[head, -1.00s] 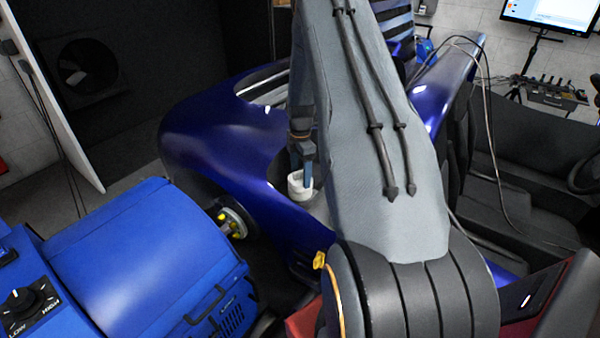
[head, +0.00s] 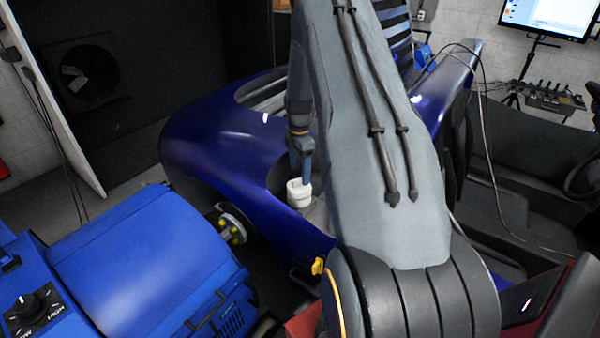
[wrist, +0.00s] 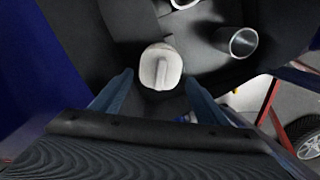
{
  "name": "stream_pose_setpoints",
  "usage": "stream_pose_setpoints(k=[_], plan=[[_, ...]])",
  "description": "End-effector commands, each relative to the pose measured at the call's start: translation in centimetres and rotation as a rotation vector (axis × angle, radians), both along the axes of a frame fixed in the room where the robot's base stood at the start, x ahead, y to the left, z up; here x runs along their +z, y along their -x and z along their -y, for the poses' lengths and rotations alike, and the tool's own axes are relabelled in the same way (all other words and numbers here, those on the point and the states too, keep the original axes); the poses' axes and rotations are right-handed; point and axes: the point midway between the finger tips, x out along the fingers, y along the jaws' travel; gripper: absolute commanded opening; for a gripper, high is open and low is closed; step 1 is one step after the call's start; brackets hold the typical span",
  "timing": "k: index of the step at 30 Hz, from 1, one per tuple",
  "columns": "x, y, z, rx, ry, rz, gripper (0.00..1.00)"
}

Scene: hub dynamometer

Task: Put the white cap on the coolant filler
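The white cap (wrist: 161,66) shows in the wrist view from above, round with a raised ridge across it. It lies between and slightly beyond the fingertips of my gripper (wrist: 160,80), with a gap on each side. The gripper is open. In the head view a white round piece (head: 299,194) sits in the blue car's front bay, right below my gripper (head: 306,178). I cannot tell whether it is the cap alone or the cap on a white filler neck; whatever is under the cap is hidden in the wrist view.
An open metal tube (wrist: 241,42) stands right of the cap, and another white part (wrist: 184,3) shows at the top edge. The blue car body (head: 225,140) surrounds the bay. A blue machine (head: 150,265) stands at left, near the wheel hub (head: 232,228).

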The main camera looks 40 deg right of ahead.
Motion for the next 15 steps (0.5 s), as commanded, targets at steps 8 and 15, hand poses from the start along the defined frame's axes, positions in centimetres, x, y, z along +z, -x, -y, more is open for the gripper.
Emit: stream_pose_setpoints(k=[8, 15], plan=[[2.2, 0.0, 0.0, 0.0, 0.0, 0.0, 0.68], [3.9, 0.0, 0.0, 0.0, 0.0, 0.001, 0.68]])
